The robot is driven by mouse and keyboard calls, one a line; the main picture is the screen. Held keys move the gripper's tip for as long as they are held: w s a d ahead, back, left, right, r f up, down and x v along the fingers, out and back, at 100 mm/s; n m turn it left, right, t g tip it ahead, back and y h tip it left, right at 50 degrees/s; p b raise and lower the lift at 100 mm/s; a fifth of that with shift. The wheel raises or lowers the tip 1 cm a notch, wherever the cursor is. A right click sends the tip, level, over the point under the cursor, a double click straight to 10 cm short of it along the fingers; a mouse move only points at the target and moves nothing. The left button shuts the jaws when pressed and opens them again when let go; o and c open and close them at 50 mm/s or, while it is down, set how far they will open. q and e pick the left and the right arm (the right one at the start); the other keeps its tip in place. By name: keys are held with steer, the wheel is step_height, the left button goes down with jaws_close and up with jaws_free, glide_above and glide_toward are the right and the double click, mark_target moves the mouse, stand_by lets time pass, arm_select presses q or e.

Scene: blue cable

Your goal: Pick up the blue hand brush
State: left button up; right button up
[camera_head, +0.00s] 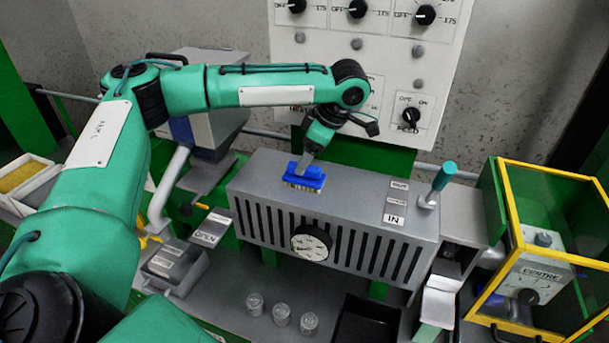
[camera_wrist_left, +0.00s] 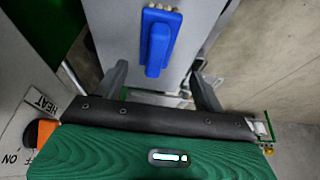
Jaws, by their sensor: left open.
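The blue hand brush (camera_head: 305,177) lies on top of the grey slotted box, bristles down, left of the box's middle. In the left wrist view the brush (camera_wrist_left: 157,42) shows its blue handle and pale bristles at the far edge. My left gripper (camera_head: 306,161) is just above the brush in the head view. In the left wrist view its two fingers (camera_wrist_left: 160,78) are spread apart, with the brush beyond and between them, and nothing is held. Whether a fingertip touches the brush cannot be told. My right gripper is not in view.
The grey slotted box (camera_head: 270,218) carries a gauge and a teal-handled lever (camera_head: 443,176) at right. A white knob panel (camera_head: 440,70) stands behind. A yellow-framed case (camera_head: 508,215) is at right. Several clear jars (camera_head: 281,315) stand in front.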

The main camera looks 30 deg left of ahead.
mark_target(304, 175)
arm_select(q)
steer(key=shift+w+a+f, duration=0.1)
steer(key=shift+a+f, duration=0.1)
steer(key=shift+f, duration=0.65)
steer(key=shift+a+f, duration=0.15)
steer(key=shift+f, duration=0.4)
steer(key=x, duration=0.2)
steer(key=p+x, duration=0.1)
steer(key=shift+w+f, duration=0.3)
steer(key=shift+f, duration=0.25)
steer(key=shift+s, duration=0.1)
steer(key=shift+c, duration=0.2)
steer(key=shift+f, duration=0.1)
steer(key=c, duration=1.1)
steer(key=shift+o, duration=0.2)
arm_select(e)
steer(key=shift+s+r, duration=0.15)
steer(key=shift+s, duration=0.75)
